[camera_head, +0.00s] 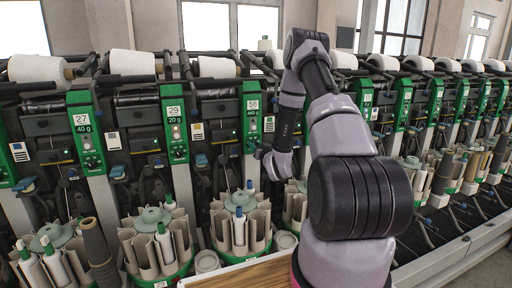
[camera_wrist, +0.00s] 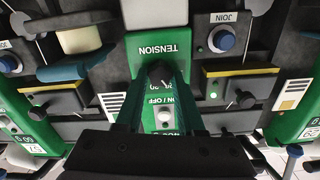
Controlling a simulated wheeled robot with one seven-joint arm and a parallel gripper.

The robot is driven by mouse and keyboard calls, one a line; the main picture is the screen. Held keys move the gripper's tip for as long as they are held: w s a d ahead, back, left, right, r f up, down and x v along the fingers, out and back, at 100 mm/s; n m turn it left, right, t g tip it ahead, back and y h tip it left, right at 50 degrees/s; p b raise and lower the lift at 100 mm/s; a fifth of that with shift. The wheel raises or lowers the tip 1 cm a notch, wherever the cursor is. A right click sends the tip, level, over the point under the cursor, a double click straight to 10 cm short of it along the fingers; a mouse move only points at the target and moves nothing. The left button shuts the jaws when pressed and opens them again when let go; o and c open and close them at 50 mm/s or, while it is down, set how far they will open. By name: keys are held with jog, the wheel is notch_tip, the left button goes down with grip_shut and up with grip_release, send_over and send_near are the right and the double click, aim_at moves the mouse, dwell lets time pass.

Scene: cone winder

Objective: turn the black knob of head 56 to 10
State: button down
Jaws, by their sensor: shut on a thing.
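Head 56's green panel (camera_head: 252,104) is in the middle of the head view, with its number plate near the top. In the wrist view the panel appears upside down, with the word TENSION on its green face (camera_wrist: 160,45). The black knob (camera_wrist: 160,70) sits by that word. My gripper (camera_wrist: 160,80) is shut on the knob, with one finger on each side. The fingers hide much of the dial, and I cannot read the knob's setting. In the head view my gripper (camera_head: 262,152) is small and dark against the panel's lower part; the knob cannot be made out there.
A white ON/OFF button (camera_wrist: 164,116) sits between my fingers. A blue JOIN button (camera_wrist: 222,40) is to the right, beside a yellow-edged box (camera_wrist: 240,85). In the head view, bobbin holders (camera_head: 240,222) stand below, and a wooden surface (camera_head: 245,272) lies in front.

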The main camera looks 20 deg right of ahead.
jog(key=shift+a+n, duration=0.15)
jog(key=shift+n, duration=4.25)
jog(key=shift+f, duration=0.1)
jog(key=c, duration=0.5)
grip_release()
jog(key=shift+s, duration=0.1)
jog(key=s, duration=1)
jog(key=shift+s, duration=0.3)
